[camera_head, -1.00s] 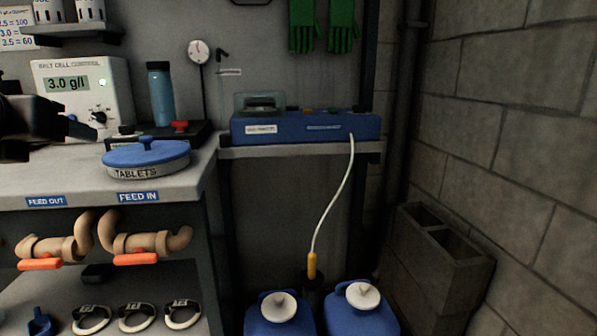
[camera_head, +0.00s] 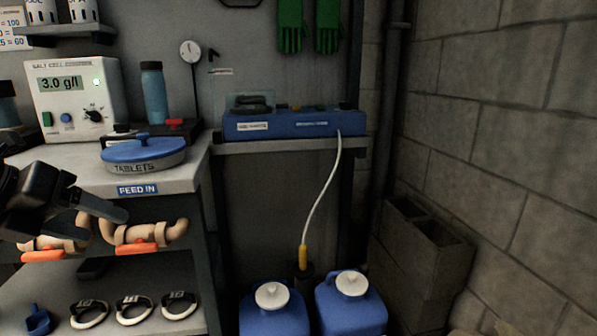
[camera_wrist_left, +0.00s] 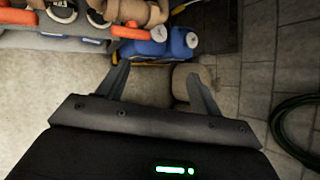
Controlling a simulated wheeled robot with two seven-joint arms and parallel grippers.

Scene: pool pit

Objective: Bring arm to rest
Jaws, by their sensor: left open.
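My left gripper (camera_head: 98,212) comes in from the left edge of the head view, in front of the counter's front edge and the beige pipes. It also shows in the left wrist view (camera_wrist_left: 160,85), with its two fingers spread apart and nothing between them. Behind the fingers in that view are the floor and a rounded beige object (camera_wrist_left: 150,85). My right gripper is in neither view.
The counter (camera_head: 185,180) holds a blue-lidded tablets tub (camera_head: 143,152) and a white control box (camera_head: 75,100). Beige pipes (camera_head: 150,234) with orange handles sit below. Two blue jugs (camera_head: 350,308) stand on the floor. A hose (camera_wrist_left: 290,140) lies at the right in the wrist view.

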